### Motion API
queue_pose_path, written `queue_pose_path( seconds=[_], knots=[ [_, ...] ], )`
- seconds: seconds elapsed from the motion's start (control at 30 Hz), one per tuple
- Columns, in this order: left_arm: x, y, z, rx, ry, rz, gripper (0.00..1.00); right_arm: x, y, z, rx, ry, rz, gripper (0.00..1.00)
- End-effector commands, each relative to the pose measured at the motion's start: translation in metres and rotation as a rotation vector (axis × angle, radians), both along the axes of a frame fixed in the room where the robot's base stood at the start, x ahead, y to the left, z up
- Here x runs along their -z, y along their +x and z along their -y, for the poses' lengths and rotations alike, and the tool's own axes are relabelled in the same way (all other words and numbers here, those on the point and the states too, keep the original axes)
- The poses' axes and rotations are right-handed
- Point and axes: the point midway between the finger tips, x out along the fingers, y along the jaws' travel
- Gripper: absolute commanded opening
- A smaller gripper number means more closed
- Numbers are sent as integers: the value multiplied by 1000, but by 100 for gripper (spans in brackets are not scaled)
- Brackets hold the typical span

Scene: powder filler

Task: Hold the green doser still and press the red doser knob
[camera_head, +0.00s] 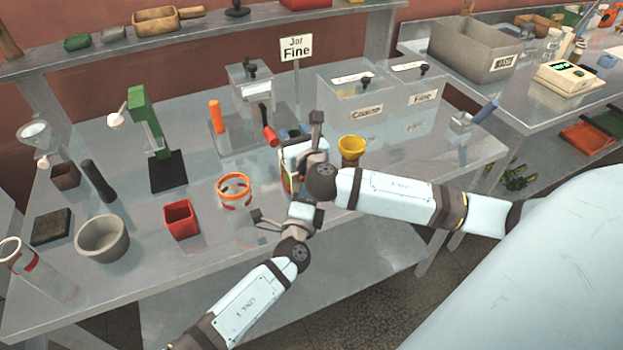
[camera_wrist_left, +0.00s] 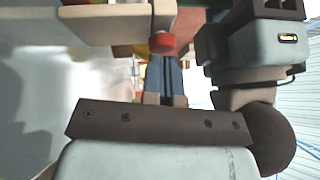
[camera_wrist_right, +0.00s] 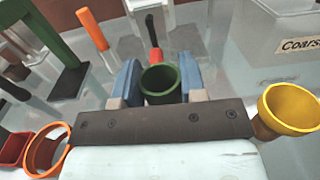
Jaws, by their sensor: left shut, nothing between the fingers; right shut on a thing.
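The green doser shows as a round, hollow green body (camera_wrist_right: 160,84) between the blue fingers of my right gripper (camera_head: 293,160) in the right wrist view. My right gripper is shut on it. In the left wrist view the red doser knob (camera_wrist_left: 162,43) sits under a pale brown bar. My left gripper (camera_wrist_left: 167,62) is shut and empty, its fingertips right by the knob. I cannot tell whether they touch it. In the head view my left gripper (camera_head: 291,196) is just below my right one, and the arms mostly hide the doser.
A yellow funnel cup (camera_head: 352,148) stands close right of the grippers. An orange-rimmed jar (camera_head: 234,180) and a red square cup (camera_head: 181,219) stand to the left. The front table edge is mostly clear.

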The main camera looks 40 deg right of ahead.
Motion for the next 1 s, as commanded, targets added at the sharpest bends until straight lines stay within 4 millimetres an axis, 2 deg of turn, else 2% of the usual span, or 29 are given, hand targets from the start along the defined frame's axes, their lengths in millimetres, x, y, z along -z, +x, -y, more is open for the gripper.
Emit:
queue_pose_path(
  seconds=[0.17,0.33,0.5,0.7,1.0],
  knots=[
    [2,-11,-1,0,-3,-2,0,2,-1,-2,-3,3,-3,9],
    [9,-44,-4,1,-2,-4,0,2,-1,-2,-3,3,-4,9],
    [15,-69,-38,-1,-1,-4,0,2,-1,-1,-2,2,-5,9],
    [19,-92,-65,0,-1,-2,0,2,-1,-1,-2,2,-4,9],
    [21,-104,-78,0,0,1,0,2,-1,-1,-1,1,-4,9]
  ],
)
